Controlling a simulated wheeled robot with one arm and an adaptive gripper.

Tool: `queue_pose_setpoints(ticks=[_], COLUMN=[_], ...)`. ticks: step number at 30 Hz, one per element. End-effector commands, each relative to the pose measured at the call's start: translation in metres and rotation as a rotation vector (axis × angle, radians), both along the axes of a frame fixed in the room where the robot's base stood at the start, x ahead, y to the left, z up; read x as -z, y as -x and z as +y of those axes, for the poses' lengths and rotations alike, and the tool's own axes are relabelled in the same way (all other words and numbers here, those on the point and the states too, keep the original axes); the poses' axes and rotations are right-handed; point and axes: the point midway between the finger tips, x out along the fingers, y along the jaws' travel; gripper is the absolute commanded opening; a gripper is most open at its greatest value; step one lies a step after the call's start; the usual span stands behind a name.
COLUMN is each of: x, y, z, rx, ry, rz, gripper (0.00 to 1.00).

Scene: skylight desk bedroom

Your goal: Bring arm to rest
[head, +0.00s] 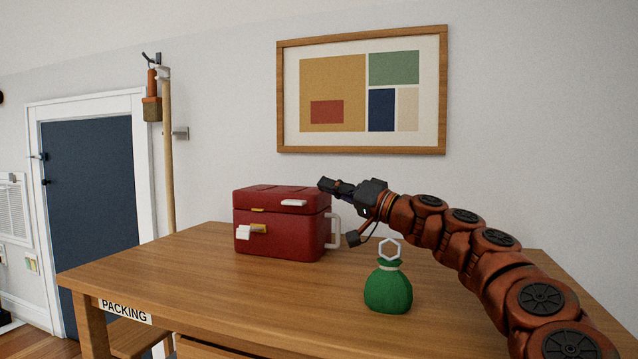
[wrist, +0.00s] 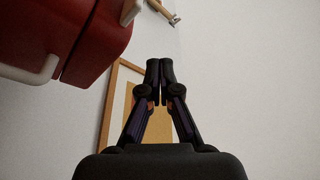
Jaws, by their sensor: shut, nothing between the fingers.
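My arm reaches in from the lower right of the head view, over the wooden table. My gripper (head: 323,183) is shut and empty, beside the upper right of the red box and above the table. In the wrist view my gripper (wrist: 160,66) shows its two fingertips together with nothing between them. I cannot tell whether it touches the box; in the wrist view a gap shows between them.
A red lidded box (head: 280,243) with a white side handle stands closed on the table (head: 190,270). A green pouch (head: 388,290) with a white hexagonal ring sits in front, below my arm. A framed picture (head: 362,148) hangs on the wall behind. The table's left part is clear.

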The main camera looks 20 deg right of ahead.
Motion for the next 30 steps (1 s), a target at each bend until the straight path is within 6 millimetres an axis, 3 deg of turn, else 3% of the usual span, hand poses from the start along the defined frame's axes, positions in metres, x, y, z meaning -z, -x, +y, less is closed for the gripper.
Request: queue_pose_setpoints(ticks=[7,17,20,23,27,30], x=[0.005,0.002,-0.015,-0.041,-0.07,-0.08], y=[0.022,0.029,0.035,0.05,0.077,0.097], z=[-0.016,-0.012,0.008,0.044,0.105,0.143], rx=[0.002,-0.012,-0.047,-0.107,-0.207,-0.269], ry=[0.0,0.009,0.034,0.089,0.187,0.263], rz=[-0.002,0.002,0.01,0.027,0.075,0.121], gripper=[0.0,0.0,0.0,0.0,0.0,0.0])
